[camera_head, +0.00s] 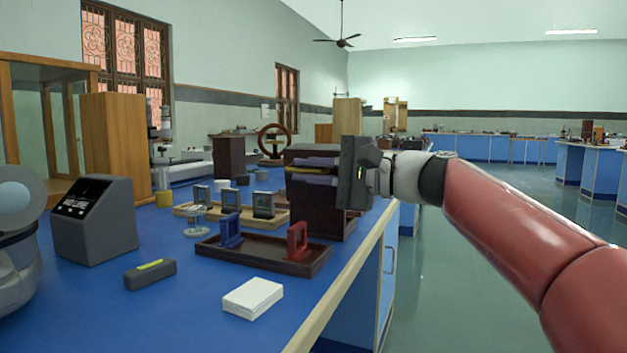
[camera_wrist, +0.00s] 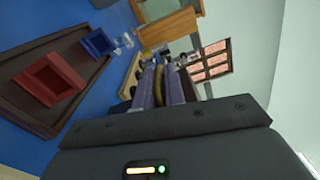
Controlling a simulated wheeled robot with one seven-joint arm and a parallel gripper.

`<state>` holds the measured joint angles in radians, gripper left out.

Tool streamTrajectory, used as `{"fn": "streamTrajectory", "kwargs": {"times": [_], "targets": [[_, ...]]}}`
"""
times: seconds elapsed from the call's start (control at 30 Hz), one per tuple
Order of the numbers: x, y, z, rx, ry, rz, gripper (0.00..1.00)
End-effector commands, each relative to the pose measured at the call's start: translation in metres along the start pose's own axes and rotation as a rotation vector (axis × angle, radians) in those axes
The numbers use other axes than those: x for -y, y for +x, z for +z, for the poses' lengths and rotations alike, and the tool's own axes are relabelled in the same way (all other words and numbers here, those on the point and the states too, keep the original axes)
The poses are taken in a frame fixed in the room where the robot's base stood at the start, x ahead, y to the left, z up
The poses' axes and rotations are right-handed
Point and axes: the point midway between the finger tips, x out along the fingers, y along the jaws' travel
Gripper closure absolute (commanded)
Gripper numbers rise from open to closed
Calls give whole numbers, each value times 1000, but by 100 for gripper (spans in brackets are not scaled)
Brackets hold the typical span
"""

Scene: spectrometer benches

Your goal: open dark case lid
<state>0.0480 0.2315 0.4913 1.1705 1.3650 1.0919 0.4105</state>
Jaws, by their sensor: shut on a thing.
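The dark case (camera_head: 318,209) is a tall dark-brown box near the bench's right edge, with a dark top (camera_head: 322,149). My gripper (camera_head: 298,169) reaches in from the right, its greyish-purple fingers lying across the upper part of the case. In the wrist view my gripper (camera_wrist: 160,72) is shut on a narrow brass-coloured piece (camera_wrist: 162,82) between the fingers. This piece appears to belong to the case lid. My gripper and its fingers hide part of the case, and I cannot tell whether the lid is raised.
A dark tray (camera_head: 262,263) with a blue stand (camera_head: 230,232) and a red stand (camera_head: 297,241) lies in front of the case. White cards (camera_head: 252,297) and a grey block (camera_head: 150,274) lie nearer. A wooden tray (camera_head: 185,210) stands left. The floor at right is clear.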

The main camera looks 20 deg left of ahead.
Motion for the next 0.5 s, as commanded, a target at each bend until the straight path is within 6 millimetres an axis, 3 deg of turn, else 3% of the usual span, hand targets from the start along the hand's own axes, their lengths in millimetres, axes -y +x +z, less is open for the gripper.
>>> {"fn": "streamTrajectory", "kwargs": {"times": [0.03, 0.5], "targets": [[-7, 0, -1, -1, 7, 4, 100], [-13, 0, 1, -4, 13, 6, 100]]}}
